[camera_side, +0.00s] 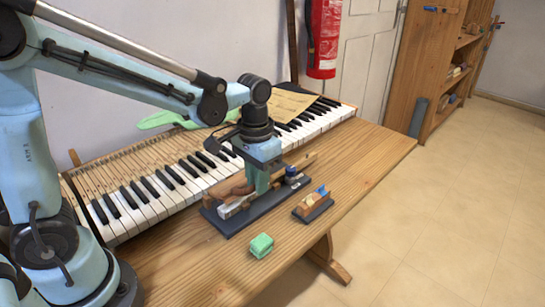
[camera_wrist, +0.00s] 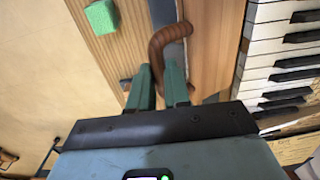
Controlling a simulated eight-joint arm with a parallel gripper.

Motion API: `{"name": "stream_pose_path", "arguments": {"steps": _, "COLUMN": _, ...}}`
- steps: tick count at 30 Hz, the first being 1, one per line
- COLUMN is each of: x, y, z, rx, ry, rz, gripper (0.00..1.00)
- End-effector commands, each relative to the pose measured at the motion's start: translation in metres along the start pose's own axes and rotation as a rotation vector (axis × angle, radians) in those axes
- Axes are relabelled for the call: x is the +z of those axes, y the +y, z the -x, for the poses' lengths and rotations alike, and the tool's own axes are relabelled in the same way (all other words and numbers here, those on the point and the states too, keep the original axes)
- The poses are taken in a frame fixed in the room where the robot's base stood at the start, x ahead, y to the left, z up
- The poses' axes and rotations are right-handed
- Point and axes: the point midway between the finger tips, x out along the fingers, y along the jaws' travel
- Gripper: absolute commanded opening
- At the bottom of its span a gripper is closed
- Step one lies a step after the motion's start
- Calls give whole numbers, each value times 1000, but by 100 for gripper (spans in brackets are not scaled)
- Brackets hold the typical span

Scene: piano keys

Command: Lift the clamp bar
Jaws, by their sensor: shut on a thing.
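A dark base (camera_side: 232,226) lies on the table in front of the piano keys, with a pale metal strip and wooden pieces on it. A brown curved piece, which I take to be the clamp bar (camera_side: 238,189), sits over this base. It also shows in the wrist view (camera_wrist: 157,48), bending down between my fingers. My gripper (camera_side: 262,190) points down at the base, its green fingers in the wrist view (camera_wrist: 160,80) shut on the brown piece. The fingers partly hide the gripped part. I cannot tell whether the bar is clear of the base.
The piano keyboard (camera_side: 165,192) runs behind the base. A green block (camera_side: 261,245) lies in front, and a small dark tray (camera_side: 313,209) with coloured bits is to the right. A paper sheet (camera_side: 285,101) lies on the keyboard's far part. The table's right end is clear.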

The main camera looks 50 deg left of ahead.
Motion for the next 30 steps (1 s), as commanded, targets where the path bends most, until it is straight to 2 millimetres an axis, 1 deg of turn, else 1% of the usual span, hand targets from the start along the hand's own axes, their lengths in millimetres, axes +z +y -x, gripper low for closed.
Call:
{"name": "stream_pose_path", "arguments": {"steps": 1, "x": 0, "y": -4, "z": 1, "rx": -8, "ry": 2, "rz": 4, "gripper": 5}}
{"name": "stream_pose_path", "arguments": {"steps": 15, "x": 0, "y": -16, "z": 17, "rx": -8, "ry": 1, "rz": 4, "gripper": 5}}
{"name": "stream_pose_path", "arguments": {"steps": 30, "x": 1, "y": -18, "z": 20, "rx": -6, "ry": -1, "rz": 2, "gripper": 5}}
